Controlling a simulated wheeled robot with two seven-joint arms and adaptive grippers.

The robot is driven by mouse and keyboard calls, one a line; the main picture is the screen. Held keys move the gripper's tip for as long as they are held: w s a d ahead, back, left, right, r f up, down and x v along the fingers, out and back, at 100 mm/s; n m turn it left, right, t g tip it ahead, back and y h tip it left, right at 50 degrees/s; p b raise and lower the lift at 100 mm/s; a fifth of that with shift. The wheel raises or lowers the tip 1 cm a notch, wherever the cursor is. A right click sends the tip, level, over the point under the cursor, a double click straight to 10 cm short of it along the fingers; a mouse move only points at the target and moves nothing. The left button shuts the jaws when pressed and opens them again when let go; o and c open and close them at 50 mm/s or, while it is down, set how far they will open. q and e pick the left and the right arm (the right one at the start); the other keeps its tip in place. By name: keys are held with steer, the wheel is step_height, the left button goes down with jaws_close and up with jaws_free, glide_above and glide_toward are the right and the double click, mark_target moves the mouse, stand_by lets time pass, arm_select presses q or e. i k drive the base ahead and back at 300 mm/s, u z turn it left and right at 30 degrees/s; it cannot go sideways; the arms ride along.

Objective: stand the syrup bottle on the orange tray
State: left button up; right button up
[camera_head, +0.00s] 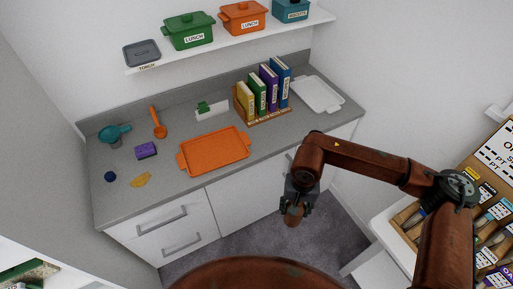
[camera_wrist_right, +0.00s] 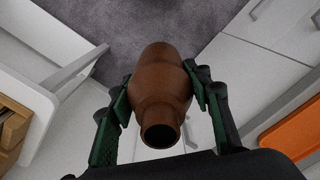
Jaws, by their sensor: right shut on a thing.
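The orange tray (camera_head: 214,151) lies flat and empty on the grey counter in the head view. Its corner also shows at the right of the right wrist view (camera_wrist_right: 292,136). My right gripper (camera_head: 294,208) hangs in front of the cabinets, beyond the counter's front edge and to the right of the tray. In the right wrist view, my right gripper (camera_wrist_right: 161,92) is shut on a brown bottle (camera_wrist_right: 160,88), one finger on each side. The bottle's open mouth faces the wrist camera. In the head view the bottle is mostly hidden by the gripper. My left gripper is not in view.
On the counter (camera_head: 120,205) are a purple sponge (camera_head: 146,151), an orange spoon (camera_head: 158,124), a teal pan (camera_head: 114,133) and a yellow item (camera_head: 140,180). Books in a rack (camera_head: 264,111) and a white tray (camera_head: 317,94) stand behind and right. A shelf (camera_head: 230,40) hangs above.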

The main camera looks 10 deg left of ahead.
mark_target(206, 154)
steer(key=z, duration=0.2)
steer(key=i, duration=1.45)
steer(key=u, duration=3.05)
